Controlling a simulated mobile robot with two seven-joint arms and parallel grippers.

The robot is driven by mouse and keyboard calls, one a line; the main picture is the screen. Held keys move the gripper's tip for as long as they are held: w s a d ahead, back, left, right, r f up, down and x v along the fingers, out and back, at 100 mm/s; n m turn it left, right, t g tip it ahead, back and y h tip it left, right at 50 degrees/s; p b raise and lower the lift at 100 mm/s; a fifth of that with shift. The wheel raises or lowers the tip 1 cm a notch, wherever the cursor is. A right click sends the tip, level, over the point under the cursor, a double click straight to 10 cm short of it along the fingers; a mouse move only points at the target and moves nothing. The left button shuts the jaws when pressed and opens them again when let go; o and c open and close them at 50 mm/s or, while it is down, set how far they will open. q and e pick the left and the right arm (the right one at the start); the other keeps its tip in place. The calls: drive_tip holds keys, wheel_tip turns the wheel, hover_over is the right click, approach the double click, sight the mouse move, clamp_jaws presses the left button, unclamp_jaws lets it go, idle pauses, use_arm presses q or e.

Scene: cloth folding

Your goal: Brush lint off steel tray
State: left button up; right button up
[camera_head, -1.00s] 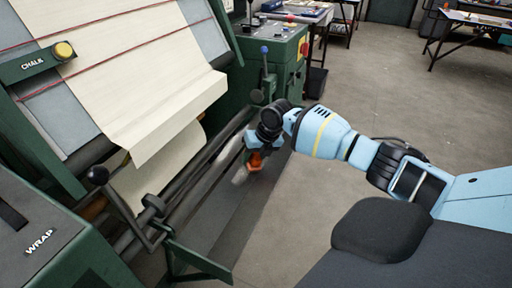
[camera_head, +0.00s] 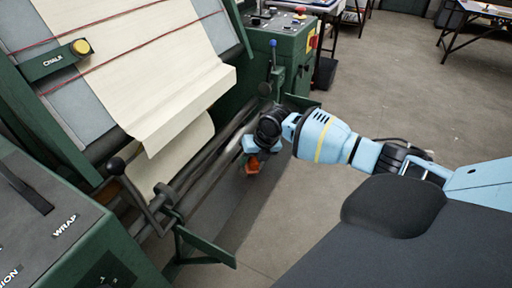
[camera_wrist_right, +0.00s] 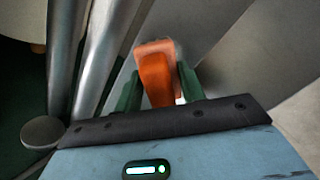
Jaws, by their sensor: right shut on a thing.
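The orange handle of a brush (camera_head: 253,165) is held in my right gripper (camera_head: 252,153), low beside the machine's front rollers. In the right wrist view the orange handle (camera_wrist_right: 155,72) stands between the two green fingers, which are shut on it. The brush's bristles cannot be made out now. The steel tray (camera_head: 215,208) is the long grey sloping surface below the rollers, and the brush is over its far part. I cannot tell whether the brush touches it. Lint cannot be made out. My left gripper is out of view.
Steel rollers (camera_head: 205,172) run close along the tray. Cream cloth (camera_head: 165,85) hangs over the machine above them. A crank lever (camera_head: 135,185) sticks out near the tray's near end. A green control cabinet (camera_head: 285,50) stands beyond. Floor (camera_head: 375,90) at right is open.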

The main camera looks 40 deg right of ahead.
sight(241, 176)
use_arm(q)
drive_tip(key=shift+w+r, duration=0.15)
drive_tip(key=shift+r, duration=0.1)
use_arm(e)
drive_tip(key=shift+s+a, duration=0.15)
drive_tip(key=shift+a, duration=0.25)
drive_tip(key=shift+s+a+r+p, duration=0.1)
drive_tip(key=shift+s+a+p, duration=0.2)
drive_tip(key=shift+a+p, duration=0.35)
drive_tip(key=shift+s+a+p, duration=0.15)
drive_tip(key=shift+s+a, duration=0.05)
drive_tip(key=shift+a, duration=0.3)
drive_tip(key=shift+s+a+p, duration=0.15)
drive_tip(key=shift+a, duration=0.3)
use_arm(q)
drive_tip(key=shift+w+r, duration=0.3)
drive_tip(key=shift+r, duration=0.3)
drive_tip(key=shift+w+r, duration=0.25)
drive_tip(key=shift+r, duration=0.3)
use_arm(e)
drive_tip(key=shift+s+a+f, duration=0.1)
drive_tip(key=shift+a+f, duration=0.1)
drive_tip(key=shift+f, duration=0.1)
